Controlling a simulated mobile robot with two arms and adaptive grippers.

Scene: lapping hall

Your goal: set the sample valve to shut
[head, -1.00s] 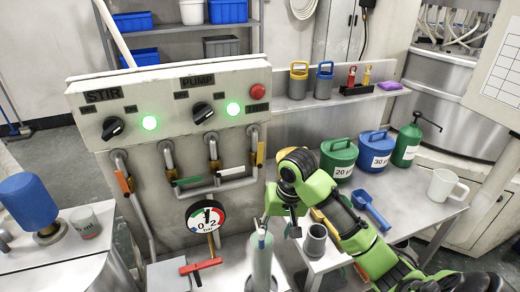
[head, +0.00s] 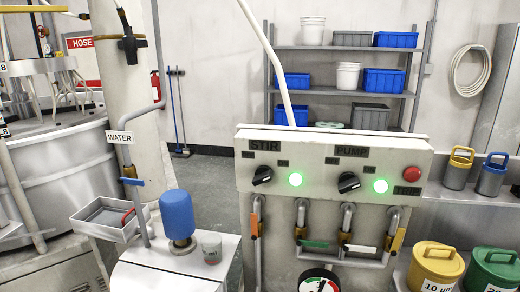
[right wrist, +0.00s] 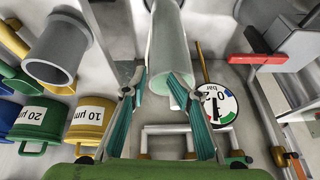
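No label in these views marks a sample valve. In the head view, the panel's pipes carry an orange handle (head: 254,224), a green handle (head: 315,244), a white handle (head: 360,248) and another orange handle (head: 397,240). A red handle (right wrist: 257,59) shows at upper right in the right wrist view, apart from my gripper. My right gripper (right wrist: 160,80) has its teal fingers spread, one on each side of a pale green, glassy cylinder (right wrist: 166,38). Contact with the cylinder is unclear. My left gripper is out of view.
The control panel (head: 330,160) has STIR and PUMP knobs with green lamps. A gauge (right wrist: 220,103) is beside my right fingers. Yellow (right wrist: 90,125) and green (right wrist: 38,120) lidded pots and a grey cup (right wrist: 57,52) are to the left. A blue-topped object (head: 177,215) stands left of the panel.

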